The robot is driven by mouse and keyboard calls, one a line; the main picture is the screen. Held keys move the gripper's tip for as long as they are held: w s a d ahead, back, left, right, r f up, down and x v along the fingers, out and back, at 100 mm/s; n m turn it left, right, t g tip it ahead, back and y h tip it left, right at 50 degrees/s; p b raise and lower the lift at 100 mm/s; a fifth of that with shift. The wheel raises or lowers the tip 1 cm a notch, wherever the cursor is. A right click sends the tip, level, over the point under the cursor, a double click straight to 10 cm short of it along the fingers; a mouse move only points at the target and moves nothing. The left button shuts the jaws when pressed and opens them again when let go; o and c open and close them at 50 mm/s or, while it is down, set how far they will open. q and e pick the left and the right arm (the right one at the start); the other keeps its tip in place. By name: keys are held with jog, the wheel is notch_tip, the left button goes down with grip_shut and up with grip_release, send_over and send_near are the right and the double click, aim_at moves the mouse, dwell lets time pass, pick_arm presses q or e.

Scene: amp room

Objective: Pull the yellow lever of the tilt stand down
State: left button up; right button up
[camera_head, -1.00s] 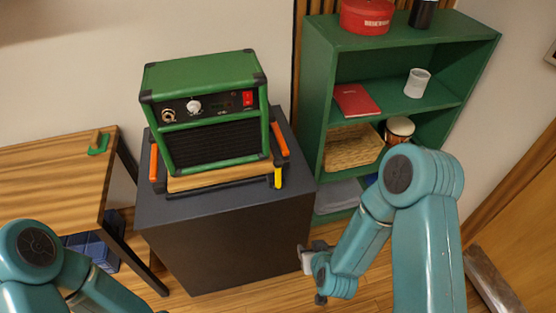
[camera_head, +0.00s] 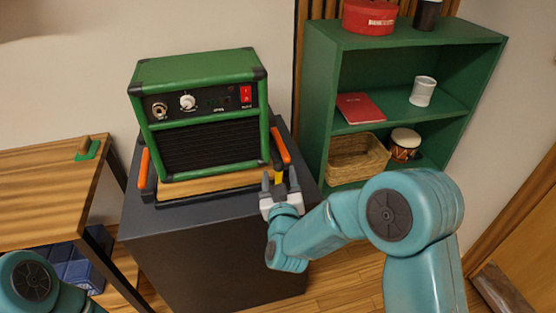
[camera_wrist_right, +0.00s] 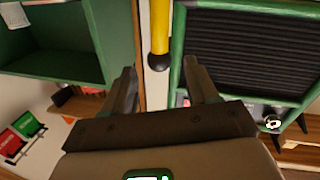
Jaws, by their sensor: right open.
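The yellow lever (camera_head: 278,176) hangs at the right front of the tilt stand (camera_head: 215,186), which has a wooden top, a dark frame and orange side handles. In the right wrist view the yellow lever (camera_wrist_right: 160,28) ends in a black knob. My right gripper (camera_head: 279,181) is open at the lever, with one finger on each side in the head view. In the wrist view its fingers (camera_wrist_right: 161,80) are apart, and the knob lies between and just beyond them. I cannot tell whether they touch it. My left gripper is out of view.
A green amp (camera_head: 200,115) stands on the tilt stand, on a dark cabinet (camera_head: 205,255). A green shelf (camera_head: 400,42) stands to the right, a wooden table (camera_head: 45,195) to the left.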

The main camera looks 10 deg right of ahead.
jog(key=w, duration=0.4)
jog(key=w+d, duration=0.1)
jog(key=w, duration=0.1)
jog(key=shift+w+d, duration=0.1)
jog(key=shift+w, duration=0.15)
grip_shut()
